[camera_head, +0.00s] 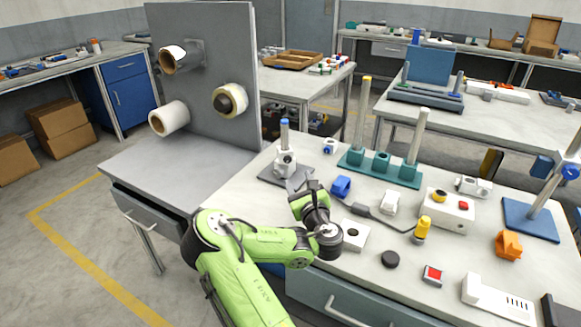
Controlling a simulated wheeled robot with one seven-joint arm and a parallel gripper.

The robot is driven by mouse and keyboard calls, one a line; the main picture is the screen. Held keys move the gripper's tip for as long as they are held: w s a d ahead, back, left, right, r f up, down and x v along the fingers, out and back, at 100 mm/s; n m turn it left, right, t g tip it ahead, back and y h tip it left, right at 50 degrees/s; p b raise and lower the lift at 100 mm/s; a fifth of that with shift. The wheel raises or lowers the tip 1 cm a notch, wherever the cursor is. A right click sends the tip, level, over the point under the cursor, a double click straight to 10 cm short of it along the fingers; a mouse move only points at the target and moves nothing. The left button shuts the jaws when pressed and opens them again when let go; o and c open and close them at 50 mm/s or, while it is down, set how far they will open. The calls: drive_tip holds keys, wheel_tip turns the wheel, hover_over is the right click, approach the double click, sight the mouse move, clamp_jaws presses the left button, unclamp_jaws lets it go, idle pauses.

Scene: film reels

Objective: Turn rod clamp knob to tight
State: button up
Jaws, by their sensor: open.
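A small stand with a dark base (268,176) and a blue-tipped upright rod (284,136) stands near the table's back left corner. A grey rod clamp (286,162) sits around this rod. Its knob is too small to make out, and so is how it is turned. My gripper (301,181) is open at the end of my green arm, just in front and to the right of this clamp. I cannot tell whether it touches anything. Another stand at the right has a blue base (530,219), a slanting rod and a blue clamp (570,171).
A teal rack (405,175) with upright rods stands behind. A grey panel (215,60) with rolls rises at the left.

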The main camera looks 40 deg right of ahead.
sight(288, 161)
drive_tip(key=p+x, duration=0.3)
drive_tip(key=x, duration=0.6)
drive_tip(key=shift+c, duration=0.4)
